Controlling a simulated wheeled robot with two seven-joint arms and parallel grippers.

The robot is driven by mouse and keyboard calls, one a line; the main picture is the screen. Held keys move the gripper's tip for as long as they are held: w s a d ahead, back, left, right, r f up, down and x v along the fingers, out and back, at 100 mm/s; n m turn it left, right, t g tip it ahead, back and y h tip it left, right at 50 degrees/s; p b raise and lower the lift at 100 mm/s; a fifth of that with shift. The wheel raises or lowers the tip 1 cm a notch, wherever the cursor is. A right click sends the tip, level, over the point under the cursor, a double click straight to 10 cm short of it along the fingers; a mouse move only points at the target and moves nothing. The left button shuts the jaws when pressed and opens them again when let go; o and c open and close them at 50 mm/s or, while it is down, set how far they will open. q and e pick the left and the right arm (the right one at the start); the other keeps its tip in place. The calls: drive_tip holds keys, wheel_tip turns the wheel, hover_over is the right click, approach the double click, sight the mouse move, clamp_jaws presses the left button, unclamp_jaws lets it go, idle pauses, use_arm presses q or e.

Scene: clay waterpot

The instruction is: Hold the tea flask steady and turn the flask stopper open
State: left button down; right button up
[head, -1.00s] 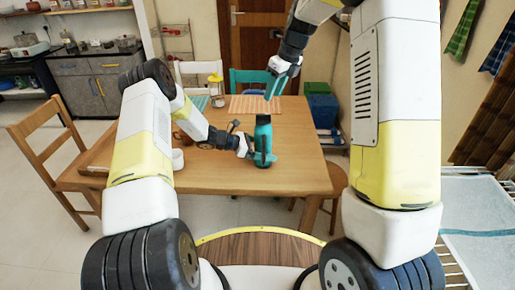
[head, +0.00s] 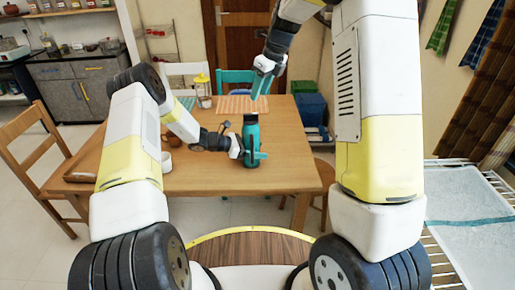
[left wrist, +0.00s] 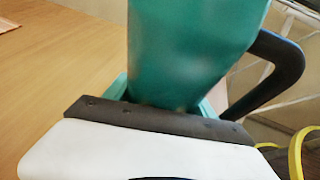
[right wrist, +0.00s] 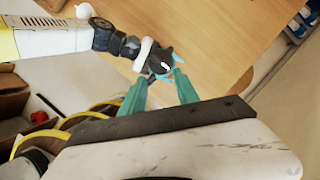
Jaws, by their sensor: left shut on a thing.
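The teal tea flask (head: 251,135) stands upright on the wooden table, with its dark flask stopper (head: 250,119) on top. In the left wrist view the teal flask body (left wrist: 195,50) fills the middle, with a dark handle on its right side. My left gripper (head: 252,155) is shut on the flask's lower body from the left. My right gripper (head: 262,85) hangs above the flask and slightly right, fingers pointing down, apart from it. In the right wrist view its teal fingers (right wrist: 160,92) are spread and empty, with the flask top (right wrist: 160,66) small beyond them.
A yellow-lidded jar (head: 203,92) and a striped placemat (head: 242,104) are at the table's back. A white cup (head: 166,161) and a brown tray (head: 84,168) are at the left. The table (head: 290,155) is clear right of the flask. A chair (head: 52,160) stands at the left.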

sight(251, 117)
drive_tip(key=a+f+n+g, duration=0.1)
drive_tip(key=f+n, duration=0.1)
drive_tip(key=f, duration=0.1)
drive_tip(key=w+a+f+n+y, duration=0.1)
drive_tip(key=f+n, duration=0.2)
drive_tip(key=w+f+n+g, duration=0.1)
drive_tip(key=f+n, duration=0.2)
drive_tip(key=shift+w+a+g, duration=0.25)
drive_tip(key=shift+a+g, duration=0.05)
drive_tip(key=shift+a, duration=0.1)
idle(0.4)
drive_tip(key=shift+c, duration=0.5)
clamp_jaws()
